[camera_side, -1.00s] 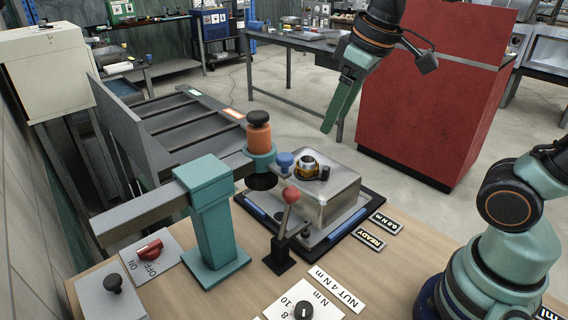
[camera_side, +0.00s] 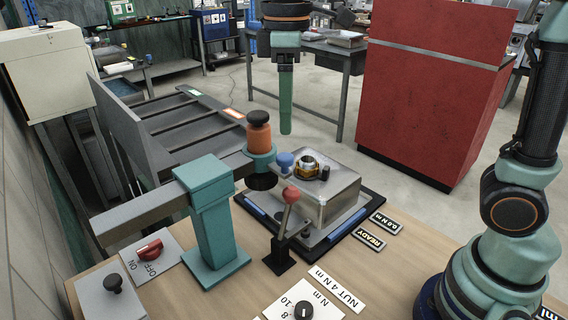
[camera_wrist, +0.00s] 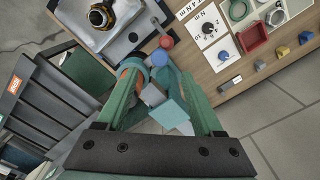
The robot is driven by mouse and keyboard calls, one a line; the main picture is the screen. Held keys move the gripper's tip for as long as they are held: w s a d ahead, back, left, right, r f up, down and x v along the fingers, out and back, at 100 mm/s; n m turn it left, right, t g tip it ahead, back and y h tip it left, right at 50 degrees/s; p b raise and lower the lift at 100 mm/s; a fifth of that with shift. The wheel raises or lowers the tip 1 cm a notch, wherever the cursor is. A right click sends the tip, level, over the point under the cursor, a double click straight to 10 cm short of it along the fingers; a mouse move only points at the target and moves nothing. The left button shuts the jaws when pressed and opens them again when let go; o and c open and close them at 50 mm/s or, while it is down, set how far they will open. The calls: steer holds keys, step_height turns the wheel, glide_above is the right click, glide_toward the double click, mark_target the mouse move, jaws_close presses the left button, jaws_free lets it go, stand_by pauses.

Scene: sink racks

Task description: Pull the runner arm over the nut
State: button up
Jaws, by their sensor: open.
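The runner arm (camera_side: 146,209) is a grey bar on a teal post, with an orange spindle (camera_side: 259,138) with a black cap at its end and a blue ball knob (camera_side: 285,160) beside it. The nut (camera_side: 307,167), a brass-coloured ring, sits on a metal housing (camera_side: 336,195) to the right of the spindle. It also shows at the top left of the wrist view (camera_wrist: 101,16). My gripper (camera_side: 286,130) points down, above the blue knob in the side view. In the wrist view it is open (camera_wrist: 160,78), with the blue knob (camera_wrist: 160,57) between its finger lines; nothing is held.
A red-knobbed lever (camera_side: 290,196) stands in front of the housing. A red OFF/ON switch (camera_side: 150,248), a torque dial (camera_side: 303,310) and a READY label (camera_side: 369,238) lie on the wooden bench. A grey roller rack (camera_side: 185,130) is behind the arm at left.

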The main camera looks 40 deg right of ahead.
mark_target(287, 155)
step_height(287, 155, down, 8)
steer(key=shift+r, duration=0.2)
jaws_close()
steer(key=shift+d+r, duration=0.1)
stand_by(1.4)
